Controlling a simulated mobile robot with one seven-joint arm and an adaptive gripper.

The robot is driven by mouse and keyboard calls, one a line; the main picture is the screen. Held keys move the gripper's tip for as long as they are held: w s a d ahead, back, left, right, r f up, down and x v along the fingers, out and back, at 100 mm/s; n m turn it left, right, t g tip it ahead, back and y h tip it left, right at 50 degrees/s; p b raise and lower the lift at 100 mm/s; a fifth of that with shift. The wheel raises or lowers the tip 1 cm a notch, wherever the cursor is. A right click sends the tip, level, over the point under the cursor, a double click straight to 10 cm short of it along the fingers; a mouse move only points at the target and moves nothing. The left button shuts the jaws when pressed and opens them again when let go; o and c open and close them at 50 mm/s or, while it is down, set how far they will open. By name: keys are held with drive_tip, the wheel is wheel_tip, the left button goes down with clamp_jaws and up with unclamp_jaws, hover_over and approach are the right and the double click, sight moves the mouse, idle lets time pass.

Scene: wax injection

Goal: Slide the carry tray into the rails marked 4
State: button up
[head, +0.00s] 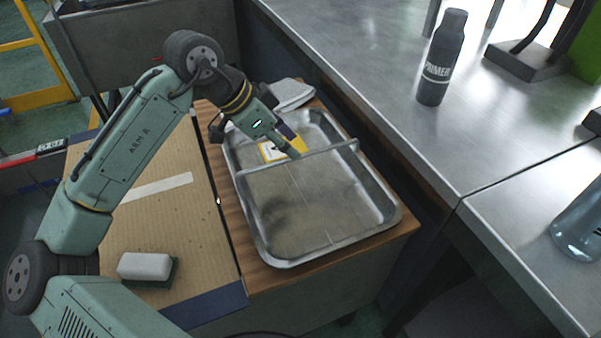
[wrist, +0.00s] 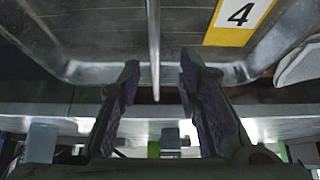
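The carry tray (head: 300,215) is a shallow grey metal pan with a bar handle (head: 330,150) across it. It rests on a wooden top. A yellow-edged label (head: 268,152) lies in it, and in the wrist view the label (wrist: 238,18) reads 4. No rails marked 4 are recognisable.
A metal bench (head: 360,40) runs along the right, with a dark PRIMER bottle (head: 440,58) on it. A folded cloth (head: 291,94) lies behind the tray. Cardboard (head: 185,235) and a white block on a green pad (head: 145,266) are to the left.

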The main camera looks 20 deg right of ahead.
drive_tip(key=x, duration=0.2)
drive_tip(key=p+x, duration=0.1)
drive_tip(key=x, duration=0.2)
drive_tip(key=shift+s+d, duration=0.2)
drive_tip(key=shift+s, duration=0.05)
clamp_jaws()
idle(0.8)
